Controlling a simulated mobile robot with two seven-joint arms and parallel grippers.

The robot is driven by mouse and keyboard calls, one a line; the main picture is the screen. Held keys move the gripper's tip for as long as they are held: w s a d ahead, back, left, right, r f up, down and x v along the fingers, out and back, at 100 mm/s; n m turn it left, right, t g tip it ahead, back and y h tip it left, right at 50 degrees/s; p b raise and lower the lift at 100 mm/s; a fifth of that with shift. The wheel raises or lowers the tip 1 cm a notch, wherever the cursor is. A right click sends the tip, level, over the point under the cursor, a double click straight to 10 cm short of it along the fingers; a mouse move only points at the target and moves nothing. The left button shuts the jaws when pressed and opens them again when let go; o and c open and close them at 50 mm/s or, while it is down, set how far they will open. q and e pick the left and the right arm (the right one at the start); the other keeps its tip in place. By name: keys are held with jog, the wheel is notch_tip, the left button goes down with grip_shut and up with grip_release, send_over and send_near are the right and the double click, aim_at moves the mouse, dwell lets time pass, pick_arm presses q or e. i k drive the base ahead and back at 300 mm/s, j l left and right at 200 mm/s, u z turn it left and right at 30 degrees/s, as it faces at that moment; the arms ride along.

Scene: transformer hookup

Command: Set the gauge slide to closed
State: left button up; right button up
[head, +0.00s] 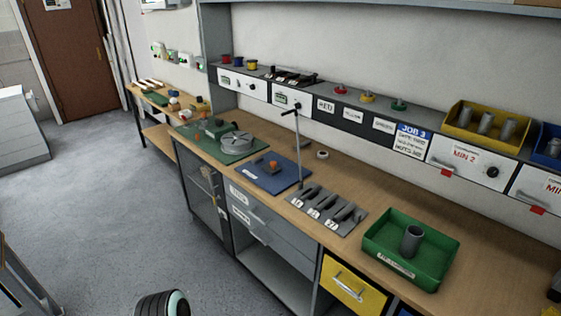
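I cannot tell for certain which thing is the gauge slide; no slide or closed mark is readable at this size. White label panels with small dark details sit on the grey rail along the wall, one at the left (239,83) and one beside it (291,98). A blue plate (287,181) with an orange piece (273,166) lies on the bench. A green mat (236,150) behind it carries a round grey fixture (234,143). Neither gripper shows; only a dark rounded part of mine with a teal ring is at the bottom edge.
A wooden bench (383,220) runs along the wall. A thin dark stand (299,150) rises behind a grey rack (328,209). A green tray (375,252) holds a grey cylinder (411,240). A yellow bin (459,125) sits on the rail. Grey floor (90,220) at left is open.

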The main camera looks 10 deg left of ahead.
aim_at(271, 167)
jog(key=j+z, duration=0.1)
jog(key=z, duration=0.2)
jog(key=j+z, duration=0.75)
jog(key=j, duration=0.45)
jog(key=j+z, duration=0.1)
jog(key=j, duration=1.05)
